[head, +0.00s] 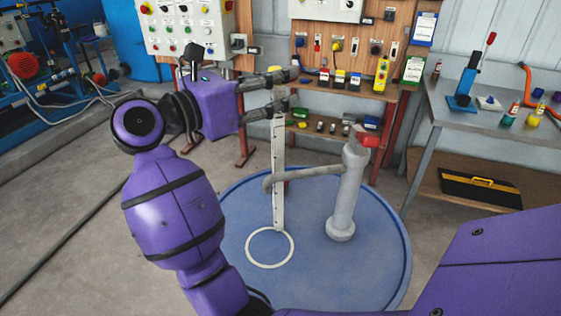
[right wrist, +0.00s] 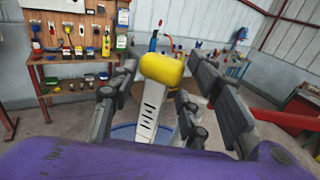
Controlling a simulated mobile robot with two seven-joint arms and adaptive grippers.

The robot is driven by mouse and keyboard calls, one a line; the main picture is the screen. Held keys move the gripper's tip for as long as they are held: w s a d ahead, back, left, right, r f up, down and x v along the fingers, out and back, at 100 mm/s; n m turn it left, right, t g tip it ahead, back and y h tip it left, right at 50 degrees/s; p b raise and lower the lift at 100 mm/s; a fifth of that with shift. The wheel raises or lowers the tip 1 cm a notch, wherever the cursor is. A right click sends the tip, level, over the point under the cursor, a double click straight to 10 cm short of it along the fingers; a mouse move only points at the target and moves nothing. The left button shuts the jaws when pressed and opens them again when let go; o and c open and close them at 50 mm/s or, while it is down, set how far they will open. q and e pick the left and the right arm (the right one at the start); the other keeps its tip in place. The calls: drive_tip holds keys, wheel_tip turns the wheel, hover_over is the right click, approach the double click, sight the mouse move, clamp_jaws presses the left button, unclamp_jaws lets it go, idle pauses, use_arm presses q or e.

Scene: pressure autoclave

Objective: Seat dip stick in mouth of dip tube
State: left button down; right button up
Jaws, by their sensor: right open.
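The dip stick is a white strip with dark slots (head: 279,165), roughly upright over the blue round base. Its yellow head (right wrist: 161,68) and upper strip (right wrist: 148,108) show between the spread fingers in the right wrist view. My right gripper (head: 288,90) is open at the stick's upper end. A grey post with a red top (head: 345,190) stands to the right; its grey side pipe (head: 310,173) reaches the stick at mid-height. I cannot tell whether this is the dip tube or whether the stick is seated. No separate tube mouth is discernible. My left gripper is not in view.
The blue round base (head: 385,250) has a white ring (head: 270,262) near the stick's lower end. Behind are a wooden panel stand (head: 300,40) and a grey workbench (head: 455,115) with small items. Floor at the left is mostly clear.

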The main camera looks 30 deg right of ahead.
drive_tip(key=shift+d+r, duration=0.15)
drive_tip(key=shift+d, duration=0.35)
drive_tip(key=shift+w+d, duration=0.15)
drive_tip(key=shift+f, duration=0.2)
drive_tip(key=c, duration=0.5)
clamp_jaws()
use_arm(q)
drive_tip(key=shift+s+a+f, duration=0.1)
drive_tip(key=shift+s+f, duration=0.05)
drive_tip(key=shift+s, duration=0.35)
